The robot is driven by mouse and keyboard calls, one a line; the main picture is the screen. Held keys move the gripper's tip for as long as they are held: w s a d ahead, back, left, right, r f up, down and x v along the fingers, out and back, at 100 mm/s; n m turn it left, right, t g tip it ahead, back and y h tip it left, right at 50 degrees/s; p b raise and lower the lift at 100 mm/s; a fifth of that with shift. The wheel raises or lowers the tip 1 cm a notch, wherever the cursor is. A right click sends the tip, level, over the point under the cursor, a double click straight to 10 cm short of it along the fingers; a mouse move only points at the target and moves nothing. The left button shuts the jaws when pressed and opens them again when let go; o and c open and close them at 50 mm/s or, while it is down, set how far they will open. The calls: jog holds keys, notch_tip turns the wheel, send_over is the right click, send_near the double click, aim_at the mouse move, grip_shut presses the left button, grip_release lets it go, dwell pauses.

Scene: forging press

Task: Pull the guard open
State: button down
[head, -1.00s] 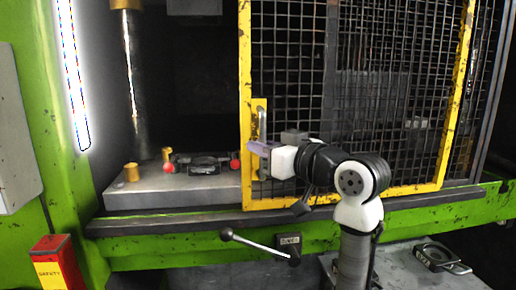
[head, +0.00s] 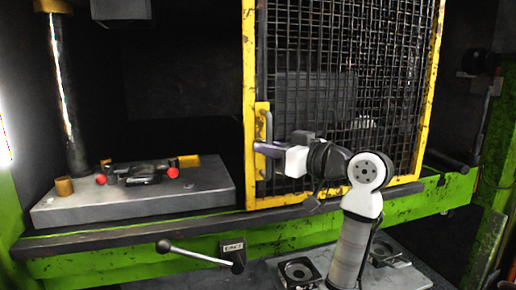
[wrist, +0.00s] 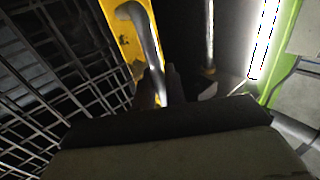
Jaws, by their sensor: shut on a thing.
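The guard is a sliding mesh panel in a yellow frame (head: 249,75). It covers the right part of the press opening, and the left part is uncovered. Its grey bar handle (head: 268,124) stands upright on a yellow plate at the guard's left edge. My gripper (head: 262,147) is at the handle, coming from the right. In the wrist view my gripper (wrist: 160,88) has its fingers shut around the lower part of the handle (wrist: 143,30). The exact finger contact is dark and partly hidden.
A grey die block (head: 130,203) with a dark part and red knobs (head: 173,172) stands in the uncovered part. A lever (head: 195,253) sticks out on the green front beam below. Dark fixtures (head: 298,272) lie on a surface at the lower right.

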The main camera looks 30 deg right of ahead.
dwell(0.3)
jog(key=c, duration=1.5)
grip_release()
jog(key=shift+c, duration=0.2)
jog(key=b+v, duration=0.4)
jog(key=v, duration=1)
